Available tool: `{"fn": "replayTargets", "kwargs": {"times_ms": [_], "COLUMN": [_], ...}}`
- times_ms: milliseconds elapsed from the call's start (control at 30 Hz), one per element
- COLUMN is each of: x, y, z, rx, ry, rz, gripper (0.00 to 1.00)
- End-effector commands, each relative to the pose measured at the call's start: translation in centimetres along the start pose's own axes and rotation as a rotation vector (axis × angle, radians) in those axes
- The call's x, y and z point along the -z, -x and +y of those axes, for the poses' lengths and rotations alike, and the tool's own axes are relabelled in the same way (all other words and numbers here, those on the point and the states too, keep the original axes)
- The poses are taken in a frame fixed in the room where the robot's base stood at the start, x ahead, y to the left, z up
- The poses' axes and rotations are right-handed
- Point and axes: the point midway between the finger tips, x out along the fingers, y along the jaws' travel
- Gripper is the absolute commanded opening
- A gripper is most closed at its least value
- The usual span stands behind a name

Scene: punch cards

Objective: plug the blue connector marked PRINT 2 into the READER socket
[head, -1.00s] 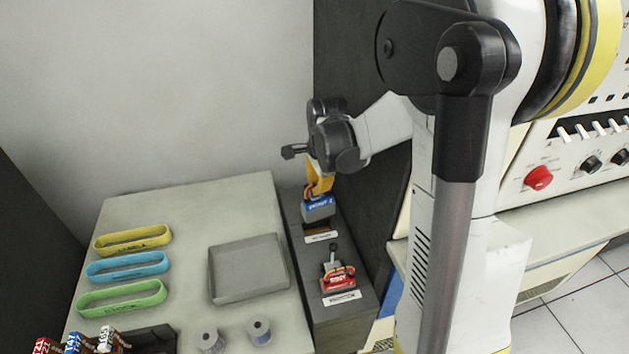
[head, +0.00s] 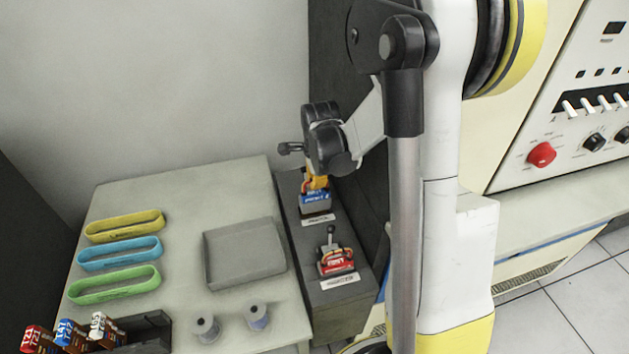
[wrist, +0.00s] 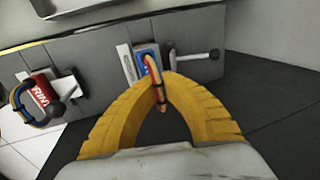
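The blue connector (head: 315,197) sits at the rear socket of the dark grey bench strip, its grey lower body right behind the white label (head: 318,220). I cannot read the label surely. In the wrist view the blue connector (wrist: 147,56) shows its blue top and a red-orange cable loop (wrist: 156,78). My gripper (head: 315,184) is above it, and its yellow fingertips (wrist: 165,84) close around the cable loop. The connector looks upright and down in or on the socket; its underside is hidden. A lever (wrist: 196,58) lies beside it.
A red connector (head: 336,261) with a lever sits in the nearer socket. A grey tray (head: 244,278), coloured oval bands (head: 122,252), two spools (head: 257,317) and several small labelled connectors (head: 70,336) are on the table to the left. A control panel stands at right.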

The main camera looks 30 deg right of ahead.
Motion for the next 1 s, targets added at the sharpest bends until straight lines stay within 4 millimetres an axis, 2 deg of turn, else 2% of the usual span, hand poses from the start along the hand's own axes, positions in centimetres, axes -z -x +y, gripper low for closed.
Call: {"fn": "replayTargets", "kwargs": {"times_ms": [1000], "x": [-0.08], "y": [-0.11], "z": [-0.54], "rx": [0.000], "ry": [0.000], "rz": [0.000], "gripper": [0.00]}}
